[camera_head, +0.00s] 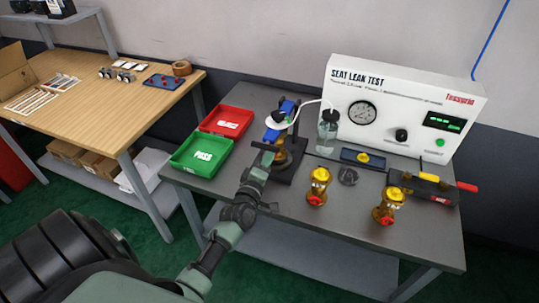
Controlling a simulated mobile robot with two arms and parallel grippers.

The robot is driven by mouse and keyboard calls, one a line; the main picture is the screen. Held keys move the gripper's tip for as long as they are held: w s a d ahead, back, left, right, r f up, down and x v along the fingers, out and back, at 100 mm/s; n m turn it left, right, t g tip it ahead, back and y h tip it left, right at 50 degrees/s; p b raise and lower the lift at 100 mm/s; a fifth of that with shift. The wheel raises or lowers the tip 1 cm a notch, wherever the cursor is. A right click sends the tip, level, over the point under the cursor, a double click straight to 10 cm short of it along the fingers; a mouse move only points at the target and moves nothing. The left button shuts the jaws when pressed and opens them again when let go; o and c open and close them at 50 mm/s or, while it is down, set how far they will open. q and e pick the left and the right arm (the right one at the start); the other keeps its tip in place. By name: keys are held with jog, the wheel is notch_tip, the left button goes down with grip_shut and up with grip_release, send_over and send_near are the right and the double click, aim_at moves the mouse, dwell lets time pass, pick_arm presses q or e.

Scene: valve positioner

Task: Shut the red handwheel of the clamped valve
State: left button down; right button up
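The clamped valve (283,158) is a brass body held in a dark stand under a blue clamp (288,107). Its red handwheel cannot be made out; my arm covers the near side of the valve. My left gripper (267,152) reaches in from the lower left and is right at the clamped valve. Whether its fingers touch or grip anything is too small to tell. Two other brass valves, one in the middle (319,184) and one at the right (389,206), stand loose on the grey bench with red parts facing me. My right gripper is out of view.
Red (226,121) and green (201,152) trays sit left of the stand. A clear bottle (327,133) with a white tube, a white seat leak test panel (400,105), a small dark tray (352,154) and a red-handled tool (425,187) are to the right. The bench front is clear.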

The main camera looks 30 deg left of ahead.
pick_arm(q)
jog(key=m+p, duration=0.1)
jog(key=m, duration=0.4)
jog(key=shift+m+p, duration=0.3)
jog(key=shift+p, duration=0.1)
jog(key=shift+f+m+p, duration=0.1)
jog(key=shift+m+p, duration=0.45)
jog(key=shift+m, duration=1.65)
jog(key=c, duration=1.1)
grip_release()
jog(key=shift+o, duration=0.2)
jog(key=b+v, duration=0.1)
jog(key=v, duration=0.6)
jog(key=shift+s+d, duration=0.15)
jog(key=shift+s, duration=0.25)
jog(key=shift+d, duration=0.1)
